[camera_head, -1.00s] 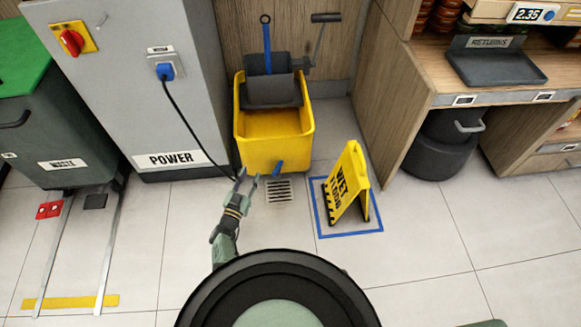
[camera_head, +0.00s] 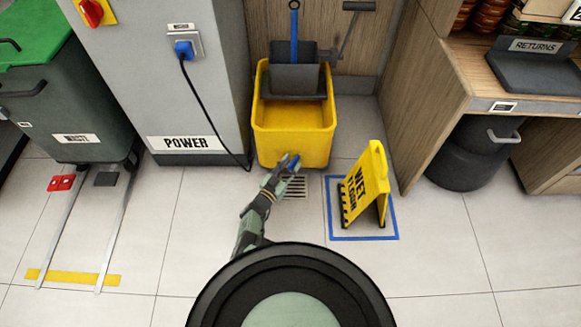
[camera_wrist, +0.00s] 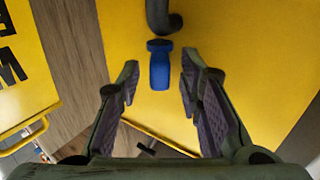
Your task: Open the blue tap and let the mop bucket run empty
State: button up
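The yellow mop bucket (camera_head: 292,145) stands against the wooden wall, with a dark wringer (camera_head: 295,76) on top. Its small blue tap (camera_head: 294,161) is low on the front; in the wrist view the blue tap handle (camera_wrist: 160,69) hangs below a dark curved spout (camera_wrist: 162,17). My gripper (camera_head: 284,166) is at the tap. In the wrist view my gripper (camera_wrist: 160,82) is open, with one finger on each side of the handle and visible gaps between. I cannot tell how deep the handle sits between the fingers. No running water shows.
A floor drain grate (camera_head: 295,187) lies in front of the bucket. A yellow wet floor sign (camera_head: 365,185) stands right of it inside a blue floor outline. A grey power cabinet (camera_head: 190,95) with a plugged-in black cable (camera_head: 208,120) is on the left.

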jog(key=shift+w+d, duration=0.1)
jog(key=shift+c, duration=0.3)
grip_shut()
